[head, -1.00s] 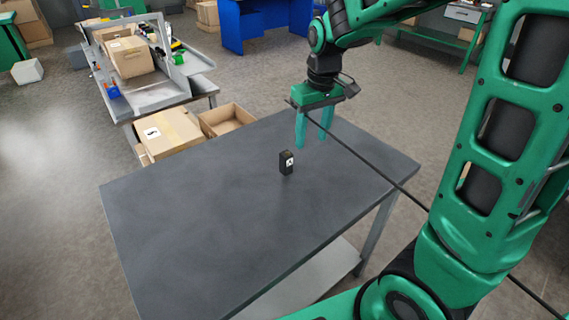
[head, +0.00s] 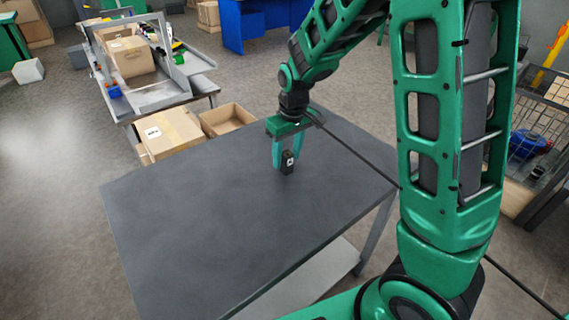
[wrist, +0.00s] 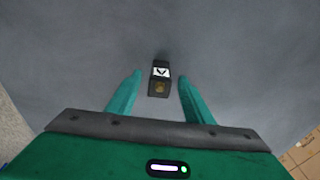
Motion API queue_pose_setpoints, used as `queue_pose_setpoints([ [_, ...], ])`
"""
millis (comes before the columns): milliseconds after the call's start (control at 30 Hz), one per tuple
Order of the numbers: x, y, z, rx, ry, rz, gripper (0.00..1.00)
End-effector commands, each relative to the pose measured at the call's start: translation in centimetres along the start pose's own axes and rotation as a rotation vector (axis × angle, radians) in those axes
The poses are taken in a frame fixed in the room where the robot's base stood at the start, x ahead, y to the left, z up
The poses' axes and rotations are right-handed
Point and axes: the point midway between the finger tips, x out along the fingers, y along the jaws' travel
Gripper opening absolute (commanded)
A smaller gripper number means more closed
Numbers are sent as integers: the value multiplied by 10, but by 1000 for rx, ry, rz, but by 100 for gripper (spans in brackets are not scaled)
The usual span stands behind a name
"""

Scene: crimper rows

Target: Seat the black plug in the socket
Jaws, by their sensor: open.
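The black plug appears to be the small black block (head: 288,168) standing upright on the dark table, with a white label on one side. In the wrist view the black block (wrist: 158,88) shows its white label and a brownish patch on the end nearer to me. My gripper (head: 286,161) is above and around the block, its two green fingers open. In the wrist view the fingers (wrist: 160,80) lie either side of the block with a gap on each side. I cannot make out a socket in either view.
The dark table (head: 190,210) is otherwise bare, with free room to the left and front. Cardboard boxes (head: 168,133) stand beyond its far edge. A grey bench (head: 160,95) with a box and small items is behind them. A wire cage (head: 530,150) stands at the right.

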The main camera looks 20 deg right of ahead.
Motion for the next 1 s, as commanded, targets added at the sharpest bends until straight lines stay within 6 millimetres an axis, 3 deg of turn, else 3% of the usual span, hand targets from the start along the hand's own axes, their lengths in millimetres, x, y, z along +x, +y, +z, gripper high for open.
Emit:
queue_pose_setpoints([
  [200, 24, 1, 1, 1, -1, 0, 47],
  [467, 27, 1, 0, 1, 1, 0, 47],
  [500, 27, 1, 0, 1, 1, 0, 44],
  [700, 27, 1, 0, 1, 1, 0, 1],
  [1000, 25, 1, 0, 1, 1, 0, 0],
])
